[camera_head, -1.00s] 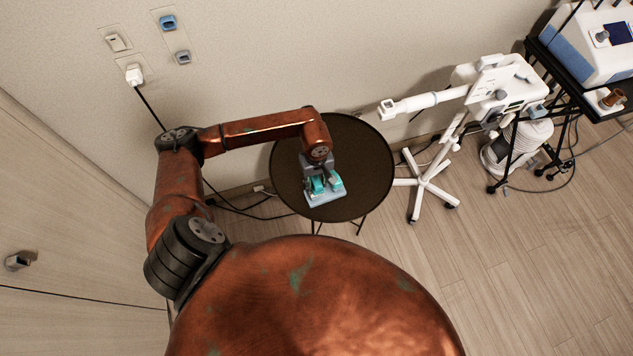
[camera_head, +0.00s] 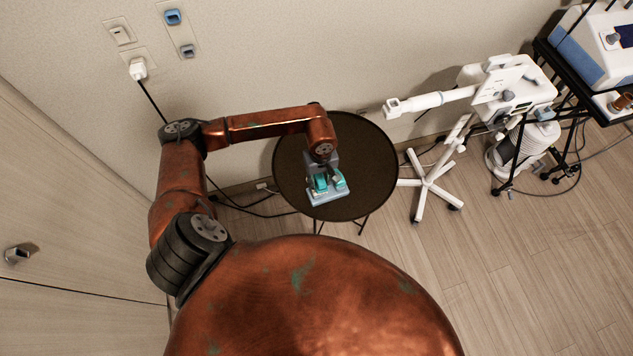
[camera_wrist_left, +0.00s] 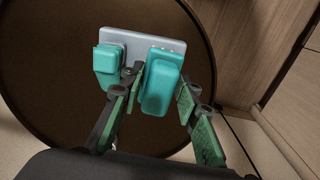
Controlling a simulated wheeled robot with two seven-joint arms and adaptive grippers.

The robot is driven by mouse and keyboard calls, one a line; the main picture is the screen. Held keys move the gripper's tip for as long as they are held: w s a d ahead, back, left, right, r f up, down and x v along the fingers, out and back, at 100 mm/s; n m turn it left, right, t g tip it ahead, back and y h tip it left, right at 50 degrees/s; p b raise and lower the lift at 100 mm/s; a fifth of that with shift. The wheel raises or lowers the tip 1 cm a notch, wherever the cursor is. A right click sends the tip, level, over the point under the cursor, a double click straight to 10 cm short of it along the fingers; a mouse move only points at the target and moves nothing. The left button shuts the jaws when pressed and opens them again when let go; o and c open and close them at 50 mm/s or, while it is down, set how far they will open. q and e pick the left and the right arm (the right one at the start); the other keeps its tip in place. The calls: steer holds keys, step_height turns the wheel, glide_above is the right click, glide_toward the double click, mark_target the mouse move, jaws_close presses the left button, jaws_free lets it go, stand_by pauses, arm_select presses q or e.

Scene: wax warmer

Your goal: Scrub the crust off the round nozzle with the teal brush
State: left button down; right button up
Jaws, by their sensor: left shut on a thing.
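A grey-blue tray (camera_head: 314,202) lies on the round dark table (camera_head: 370,165), with two teal blocks on it. My left gripper (camera_wrist_left: 160,82) points down over the tray, its fingers on both sides of the larger teal block (camera_wrist_left: 164,78), which I take as the teal brush, and shut on it. Its bristles are hidden. The other teal block (camera_wrist_left: 106,60) is left of the fingers, apart from them. A white machine's arm ends in a pale nozzle (camera_head: 392,108) right of the table. It is too small to show crust. My right gripper is out of view.
The white machine (camera_head: 505,95) stands on a wheeled star base (camera_head: 425,185) right of the table. A black cart (camera_head: 592,92) with equipment is at far right. The wall is close behind the table. Cables run along the floor at its left. The front right floor is clear.

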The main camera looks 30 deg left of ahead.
arm_select(q)
steer(key=shift+s, duration=0.1)
steer(key=shift+s+a, duration=0.65)
steer(key=shift+s, duration=0.2)
steer(key=shift+w+d+f+b, duration=0.1)
steer(key=shift+w+d+b, duration=0.35)
steer(key=shift+w, duration=0.3)
steer(key=shift+w+d, duration=0.15)
steer(key=shift+d, duration=0.05)
steer(key=shift+s+a, duration=0.65)
steer(key=shift+s, duration=0.25)
